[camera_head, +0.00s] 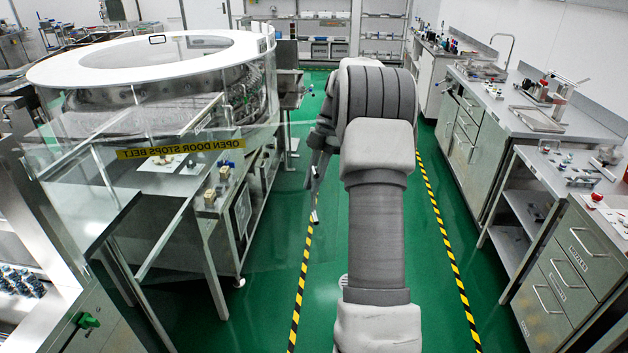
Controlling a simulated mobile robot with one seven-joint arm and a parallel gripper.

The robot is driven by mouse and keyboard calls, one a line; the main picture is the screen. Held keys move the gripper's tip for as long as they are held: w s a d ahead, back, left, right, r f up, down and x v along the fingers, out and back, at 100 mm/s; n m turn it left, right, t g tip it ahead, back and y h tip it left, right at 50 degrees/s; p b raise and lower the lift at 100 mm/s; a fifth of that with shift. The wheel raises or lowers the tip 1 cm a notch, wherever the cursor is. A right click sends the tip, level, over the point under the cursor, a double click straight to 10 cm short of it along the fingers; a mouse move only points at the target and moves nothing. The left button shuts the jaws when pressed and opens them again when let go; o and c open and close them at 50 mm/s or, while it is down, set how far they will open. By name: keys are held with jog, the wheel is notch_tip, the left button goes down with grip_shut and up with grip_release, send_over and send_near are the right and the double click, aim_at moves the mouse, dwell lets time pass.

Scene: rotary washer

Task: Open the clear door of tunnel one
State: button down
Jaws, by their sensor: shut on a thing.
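A clear door panel (110,185) with a yellow label reading OPEN DOOR STOPS BELT (180,149) is at the left, in front of the round white-topped washer (70,68). Which tunnel it belongs to and how far open it stands, I cannot tell. My gripper (314,205) points down at the picture's middle, right of the clear panels, partly hidden by my wrist. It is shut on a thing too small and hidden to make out. Whether it touches the door, I cannot tell.
A metal frame with legs (213,275) stands below the clear panels. Green floor (325,270) with yellow-black striped lines is clear in the aisle. Grey cabinets and benches (545,125) line the right side. Shelves (330,30) stand at the back.

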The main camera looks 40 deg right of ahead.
dwell(0.4)
jog(key=c, duration=0.8)
grip_release()
jog(key=shift+c, duration=0.2)
jog(key=p+v, duration=0.5)
jog(key=v, duration=1.2)
jog(key=shift+d+r, duration=0.15)
jog(key=shift+r, duration=0.05)
